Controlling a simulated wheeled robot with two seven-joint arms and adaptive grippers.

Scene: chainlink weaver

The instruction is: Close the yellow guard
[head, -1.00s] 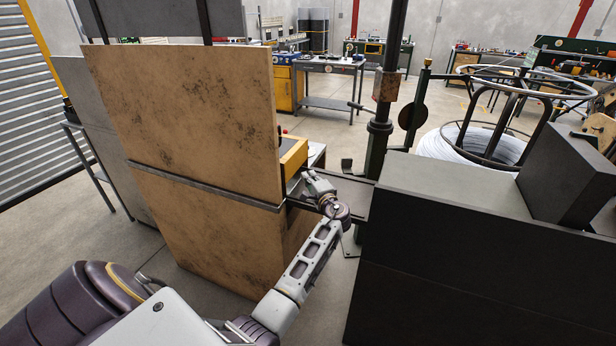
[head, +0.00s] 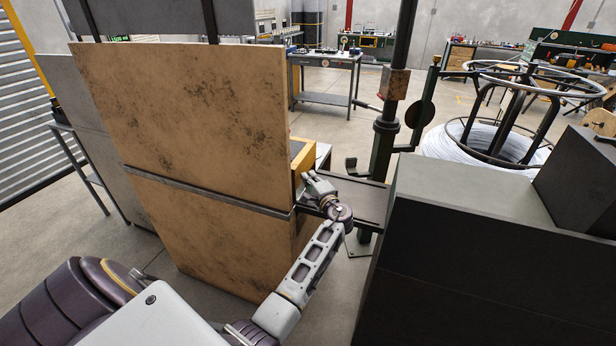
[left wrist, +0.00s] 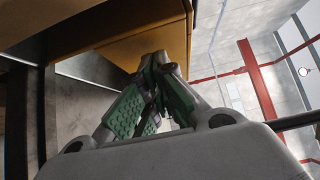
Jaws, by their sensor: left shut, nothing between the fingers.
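The yellow guard (head: 200,120) is a large, scuffed, yellow-tan panel standing upright in the left half of the head view. A dark horizontal bar crosses it at mid-height. My left gripper (head: 308,184) is at the guard's right edge, by the end of that bar. In the left wrist view my left gripper (left wrist: 158,62) is shut and empty, its green-padded fingers together just below a yellow-orange surface. I cannot tell whether the fingers touch the guard. My right gripper is not in view.
A dark machine cabinet (head: 480,260) fills the right side, close to my left arm. A coil of white wire (head: 490,145) stands behind it. A dark vertical post (head: 388,130) rises between guard and coil. Grey floor shows beneath the guard. A workbench (head: 325,62) stands farther back.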

